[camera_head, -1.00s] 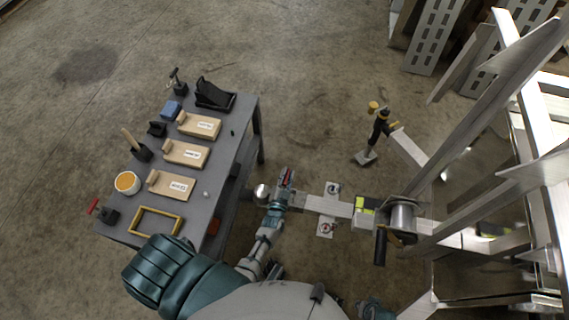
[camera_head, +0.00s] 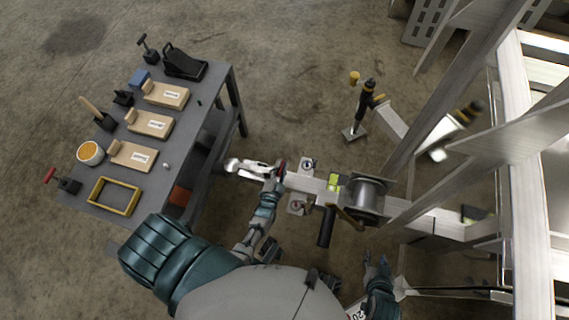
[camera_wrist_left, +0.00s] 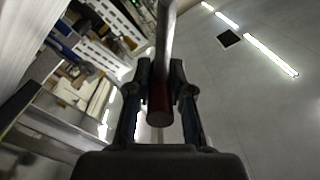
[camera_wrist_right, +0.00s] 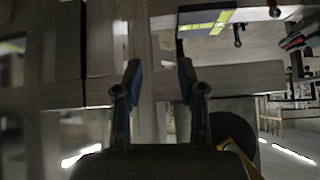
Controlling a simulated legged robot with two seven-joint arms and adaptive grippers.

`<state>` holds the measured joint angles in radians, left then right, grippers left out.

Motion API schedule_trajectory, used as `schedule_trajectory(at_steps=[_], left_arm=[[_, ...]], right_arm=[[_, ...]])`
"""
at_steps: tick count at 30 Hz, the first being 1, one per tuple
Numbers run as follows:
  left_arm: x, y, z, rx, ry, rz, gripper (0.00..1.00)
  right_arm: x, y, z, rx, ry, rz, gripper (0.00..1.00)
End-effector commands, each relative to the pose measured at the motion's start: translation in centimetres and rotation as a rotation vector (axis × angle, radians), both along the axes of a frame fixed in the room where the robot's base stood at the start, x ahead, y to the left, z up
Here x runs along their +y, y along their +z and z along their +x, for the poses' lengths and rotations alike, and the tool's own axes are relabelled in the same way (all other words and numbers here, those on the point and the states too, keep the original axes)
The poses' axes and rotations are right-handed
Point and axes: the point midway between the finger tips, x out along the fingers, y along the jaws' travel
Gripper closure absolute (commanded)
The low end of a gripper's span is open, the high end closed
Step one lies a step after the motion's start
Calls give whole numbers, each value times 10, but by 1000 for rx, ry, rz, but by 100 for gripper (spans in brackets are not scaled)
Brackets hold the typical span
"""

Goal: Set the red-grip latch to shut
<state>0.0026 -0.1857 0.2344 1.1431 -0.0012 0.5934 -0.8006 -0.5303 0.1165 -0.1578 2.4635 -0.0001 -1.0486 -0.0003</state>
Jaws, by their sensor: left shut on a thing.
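The red-grip latch is on the trailer's coupler (camera_head: 250,168), at the tongue's left end in the head view. Its red grip (camera_head: 281,169) shows at my left gripper (camera_head: 275,177). In the left wrist view, the red grip (camera_wrist_left: 159,103) ends a metal lever (camera_wrist_left: 166,35) and sits between the fingers of my left gripper (camera_wrist_left: 161,80), which is shut on it. My right gripper (camera_head: 377,267) is low right of centre in the head view, away from the latch. In the right wrist view, my right gripper (camera_wrist_right: 158,80) is open and empty.
A grey bench (camera_head: 205,130) on the left holds wooden blocks, a yellow frame (camera_head: 113,196) and a red-handled tool (camera_head: 68,184). A winch (camera_head: 365,200) with a dark handle stands on the tongue (camera_head: 313,184). Trailer rails (camera_head: 517,90) fill the right.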

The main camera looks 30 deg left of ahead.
Motion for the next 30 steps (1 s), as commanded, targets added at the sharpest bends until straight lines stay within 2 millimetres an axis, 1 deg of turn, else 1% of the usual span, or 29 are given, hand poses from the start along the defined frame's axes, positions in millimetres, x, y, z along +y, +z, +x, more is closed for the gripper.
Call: schedule_trajectory(at_steps=[1,3,7,12,21,22,23,24,25,30], left_arm=[[1,-8,-2,5,1,-2,100],[2,-10,-2,3,-1,-4,100],[3,-12,-2,-1,-2,-6,100],[3,-11,-1,-4,-1,-4,100],[2,-10,0,-5,0,-1,100],[2,-10,0,-5,0,-1,72],[2,-10,0,-6,-1,0,65],[2,-10,0,-6,-1,-1,55],[2,-10,0,-6,-1,-1,54],[1,-10,0,-6,-3,-2,54]], right_arm=[[3,1,6,-37,2,10,60],[7,6,13,-82,4,20,60],[12,13,21,-135,6,32,60],[12,16,24,-160,6,39,60],[10,15,25,-158,6,41,60],[10,15,25,-158,6,41,60],[10,14,25,-157,6,41,60],[10,14,25,-157,5,40,60],[10,14,25,-157,5,40,60],[10,14,24,-156,5,40,60]])
